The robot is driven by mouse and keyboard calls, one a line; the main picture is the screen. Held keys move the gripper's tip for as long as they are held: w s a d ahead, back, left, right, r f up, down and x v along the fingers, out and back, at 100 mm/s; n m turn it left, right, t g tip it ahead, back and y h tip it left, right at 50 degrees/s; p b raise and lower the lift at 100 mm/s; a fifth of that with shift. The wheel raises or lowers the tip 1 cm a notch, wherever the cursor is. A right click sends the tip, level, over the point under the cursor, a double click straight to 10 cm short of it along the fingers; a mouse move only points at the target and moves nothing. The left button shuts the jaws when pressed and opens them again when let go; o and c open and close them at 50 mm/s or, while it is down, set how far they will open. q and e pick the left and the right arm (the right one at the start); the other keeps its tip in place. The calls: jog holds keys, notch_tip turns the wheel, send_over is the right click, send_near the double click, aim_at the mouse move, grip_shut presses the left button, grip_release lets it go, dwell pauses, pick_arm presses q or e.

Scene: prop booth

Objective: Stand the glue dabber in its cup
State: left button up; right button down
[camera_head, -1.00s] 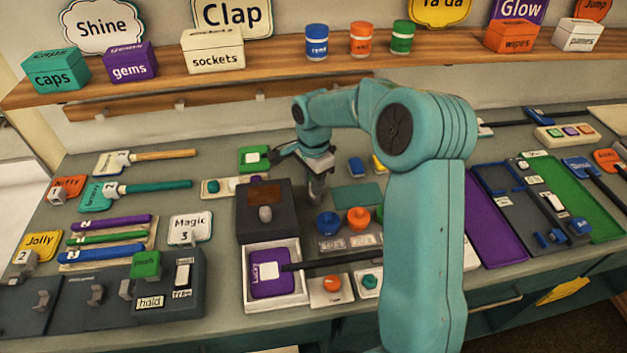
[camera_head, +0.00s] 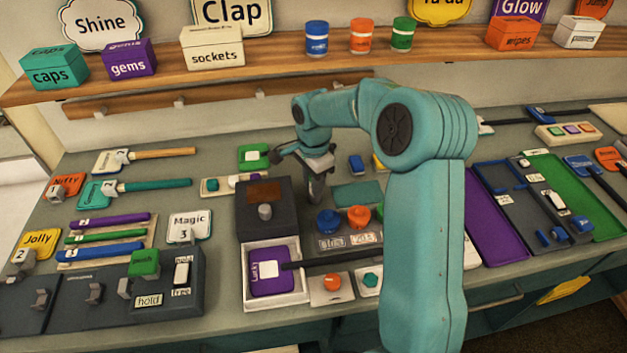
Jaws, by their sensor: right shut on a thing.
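My right gripper (camera_head: 308,163) is at the back middle of the bench, behind and beside the dark box, pointing down. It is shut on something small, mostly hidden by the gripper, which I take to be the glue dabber. A grey upright cylinder (camera_head: 316,188) shows directly under the jaws; I cannot tell whether it is the cup or part of what I hold. Whether the dabber touches or stands inside a cup cannot be made out. My left gripper is not in view.
A dark box (camera_head: 263,222) with a grey knob stands just left of the cylinder. Blue (camera_head: 328,221) and orange (camera_head: 358,217) knobs are in front. A white tray (camera_head: 304,279) holds a purple card. A teal mat (camera_head: 358,194) lies to the right. A loaded shelf (camera_head: 280,63) runs behind.

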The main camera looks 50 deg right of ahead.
dwell(0.6)
dwell(0.3)
jog(key=c, duration=0.7)
grip_release()
jog(key=shift+o, duration=0.2)
jog(key=shift+r+p, duration=2.8)
jog(key=shift+r, duration=1.2)
